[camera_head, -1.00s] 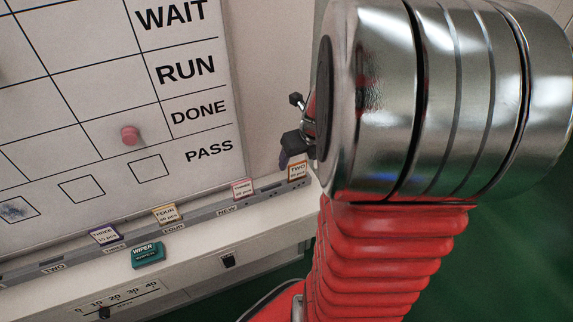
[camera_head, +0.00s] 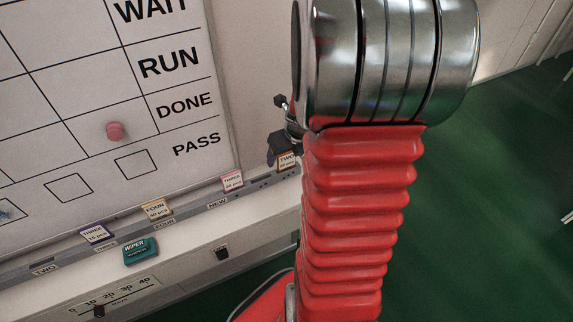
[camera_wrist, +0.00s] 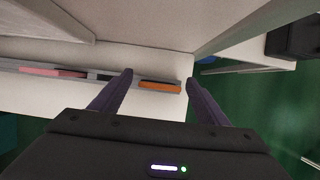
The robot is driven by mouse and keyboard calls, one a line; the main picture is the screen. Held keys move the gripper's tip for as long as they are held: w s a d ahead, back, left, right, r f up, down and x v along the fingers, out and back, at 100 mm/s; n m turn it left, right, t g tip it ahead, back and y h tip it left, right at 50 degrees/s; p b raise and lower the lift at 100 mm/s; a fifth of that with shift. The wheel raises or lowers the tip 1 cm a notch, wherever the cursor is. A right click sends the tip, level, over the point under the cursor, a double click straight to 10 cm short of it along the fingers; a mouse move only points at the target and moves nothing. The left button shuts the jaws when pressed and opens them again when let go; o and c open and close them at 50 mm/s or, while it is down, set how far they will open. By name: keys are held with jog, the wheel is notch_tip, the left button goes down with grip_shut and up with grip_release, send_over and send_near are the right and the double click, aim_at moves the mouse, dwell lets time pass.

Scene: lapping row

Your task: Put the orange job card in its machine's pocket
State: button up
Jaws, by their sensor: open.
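The orange job card (camera_head: 286,161), marked TWO, stands at the right end of the rail below the board in the head view. In the wrist view the orange card (camera_wrist: 160,86) shows edge-on between the fingertips of my gripper (camera_wrist: 160,76). The fingers are open, one to each side of it, apparently not touching it. In the head view my gripper (camera_head: 274,155) is partly hidden by my arm, just left of the card. The rail's TWO label (camera_head: 45,269) is at the far left, with no card visible above it.
A purple-edged THREE card (camera_head: 96,233), a yellow-orange FOUR card (camera_head: 157,208) and a pink-edged card (camera_head: 231,181) stand along the rail (camera_head: 200,207). A teal wiper box (camera_head: 140,251) sits on the ledge in front. The whiteboard (camera_head: 60,110) rises behind. Green floor (camera_head: 500,200) lies right.

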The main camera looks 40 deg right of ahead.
jog(key=shift+c, duration=0.5)
jog(key=c, duration=1)
